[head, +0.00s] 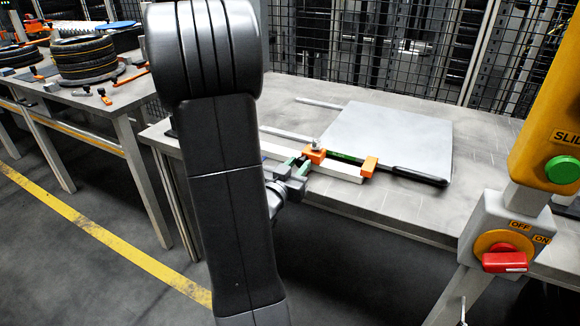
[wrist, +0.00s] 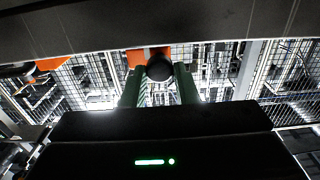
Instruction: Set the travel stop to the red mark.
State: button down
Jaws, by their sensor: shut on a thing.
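The orange travel stop (head: 314,156) sits on a pale rail (head: 335,173) at the front of the bench, with a small grey fitting on top. My gripper (head: 298,164) reaches it from the left front. In the wrist view, my gripper's green fingers (wrist: 159,84) are closed on a round black knob (wrist: 159,67), with orange of the stop (wrist: 136,57) just behind it. A second orange block (head: 369,166) stands further right on the rail. I cannot make out the red mark; my arm hides the rail's left part.
A flat light-grey plate (head: 388,138) lies behind the rail, with a black bar (head: 420,176) at its front edge. A yellow control post with a green button (head: 562,169) and red switch (head: 505,262) stands at right. Tyres (head: 84,58) lie on the left table.

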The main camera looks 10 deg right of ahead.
jog(key=c, duration=1.1)
grip_release()
jog(key=shift+c, duration=0.2)
jog(key=shift+a, duration=0.1)
jog(key=p+v, duration=0.1)
jog(key=v, duration=1.2)
jog(key=shift+s, duration=0.35)
jog(key=shift+w+a, duration=0.1)
jog(key=b+x, duration=0.1)
jog(key=x, duration=1.2)
jog(key=shift+w+d, duration=0.2)
jog(key=shift+w, duration=0.1)
jog(key=shift+r, duration=0.1)
